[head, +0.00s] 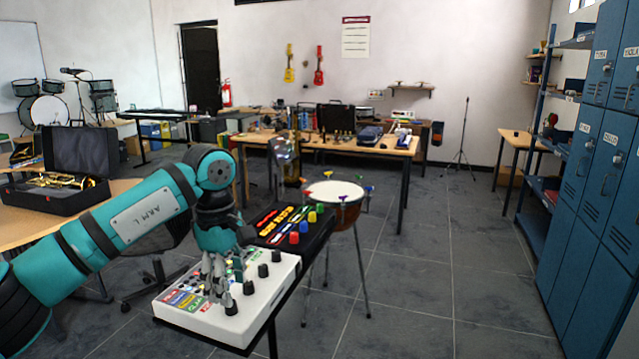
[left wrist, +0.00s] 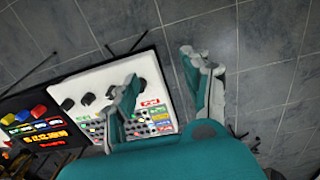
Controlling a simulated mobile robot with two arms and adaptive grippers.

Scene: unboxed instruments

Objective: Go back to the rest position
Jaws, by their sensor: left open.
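My left gripper (head: 216,290) hangs pointing down over a white control panel (head: 262,300) with black knobs and coloured labels. In the left wrist view the left gripper (left wrist: 162,72) has its two fingers spread apart. One finger overlaps the white panel (left wrist: 117,72) and the other is over the grey floor. In the head view I cannot tell whether the fingertips touch the panel. My right gripper is in neither view.
A black panel (head: 318,236) with coloured knobs adjoins the white one. A kettle drum (head: 334,192) stands just behind. A black instrument case (head: 82,155) with brass is at left. Blue lockers (head: 590,180) line the right. The floor (head: 430,280) right of the panels is clear.

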